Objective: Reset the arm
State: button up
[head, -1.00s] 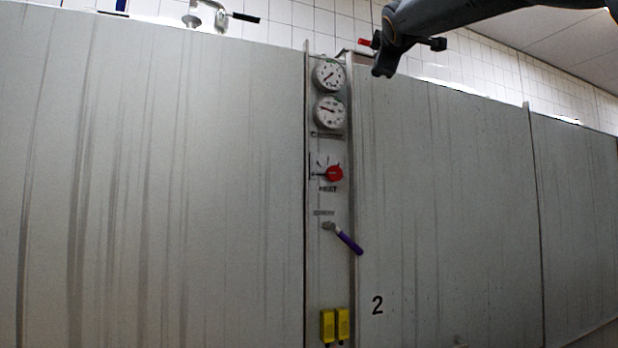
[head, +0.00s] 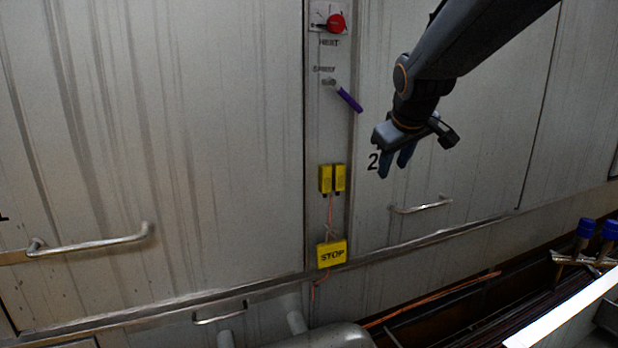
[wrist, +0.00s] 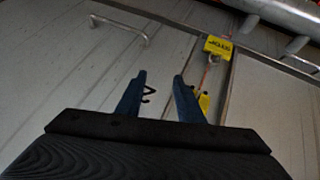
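My gripper (head: 394,163) hangs in front of the grey panel wall, right of the narrow control strip, in the head view. In the wrist view its two blue fingers (wrist: 158,95) stand apart with nothing between them, so it is open and empty. In the head view it partly covers the black number 2 (head: 373,160) on the panel. My arm reaches in from the upper right. I cannot tell how far the fingers are from the wall.
The control strip carries a red knob (head: 336,23), a purple-handled lever (head: 348,97), yellow boxes (head: 326,178) and a yellow STOP box (head: 331,254). Metal handles (head: 95,243) stick out of the panels. Blue-topped fittings (head: 585,228) and a trough are at the lower right.

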jog(key=s+f+m+g, duration=0.2)
jog(key=s+f+g, duration=0.2)
jog(key=s+f, duration=0.8)
jog(key=s+f+m+g, duration=0.3)
jog(key=s+f, duration=0.9)
jog(key=s, duration=0.5)
jog(key=shift+s+f+g+y, duration=0.15)
jog(key=shift+g+y, duration=0.15)
jog(key=shift+g, duration=0.2)
